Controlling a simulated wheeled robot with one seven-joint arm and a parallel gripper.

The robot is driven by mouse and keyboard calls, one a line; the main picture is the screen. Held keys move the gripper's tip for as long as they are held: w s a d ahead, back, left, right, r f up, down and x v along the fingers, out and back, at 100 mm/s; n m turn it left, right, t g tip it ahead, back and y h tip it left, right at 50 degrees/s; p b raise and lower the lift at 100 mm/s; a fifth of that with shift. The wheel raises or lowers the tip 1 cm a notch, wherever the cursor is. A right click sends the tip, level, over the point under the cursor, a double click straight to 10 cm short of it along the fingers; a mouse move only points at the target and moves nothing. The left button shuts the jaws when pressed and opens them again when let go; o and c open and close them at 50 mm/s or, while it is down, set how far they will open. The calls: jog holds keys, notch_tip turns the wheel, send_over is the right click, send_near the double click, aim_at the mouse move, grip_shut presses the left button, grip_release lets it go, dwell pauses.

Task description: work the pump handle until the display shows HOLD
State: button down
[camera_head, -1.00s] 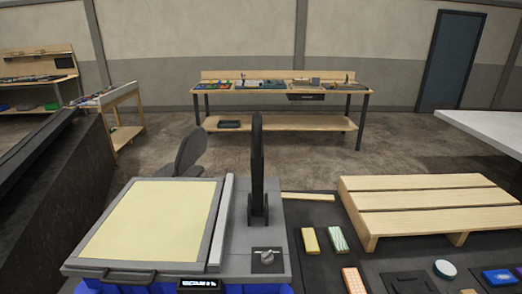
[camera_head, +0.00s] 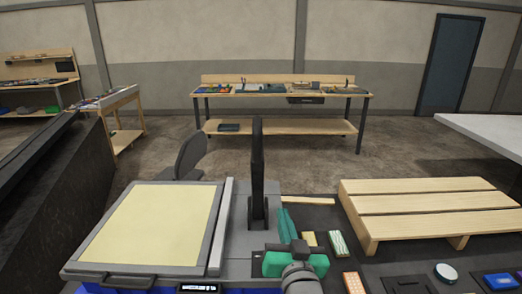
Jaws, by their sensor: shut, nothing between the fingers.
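The pump handle (camera_head: 257,165) is a tall black lever, standing upright from the grey console (camera_head: 237,225). A small black display (camera_head: 198,288) with white characters sits at the console's front edge, cut by the picture's bottom. Its text is too small to read. My gripper (camera_head: 285,216), with teal fingers and a teal body, is at the console's right side, just right of the handle's base and nearer to me. It is shut and empty, apart from the handle as far as I can tell. It hides the console's knob.
A framed cream panel (camera_head: 153,224) lies left of the handle. A wooden pallet (camera_head: 430,203) and several coloured blocks, one green-striped (camera_head: 338,243), lie on the dark surface to the right. A dark chair back (camera_head: 191,156) stands behind. A workbench (camera_head: 281,93) is far off.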

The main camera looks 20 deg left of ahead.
notch_tip(320, 180, up, 14)
jog(key=a+n+g+y, duration=0.1)
jog(key=a+n, duration=0.1)
jog(key=n, duration=0.1)
jog(key=shift+s+a+n, duration=0.3)
jog(key=shift+s+n, duration=0.05)
jog(key=shift+n, duration=0.05)
jog(key=shift+y, duration=0.3)
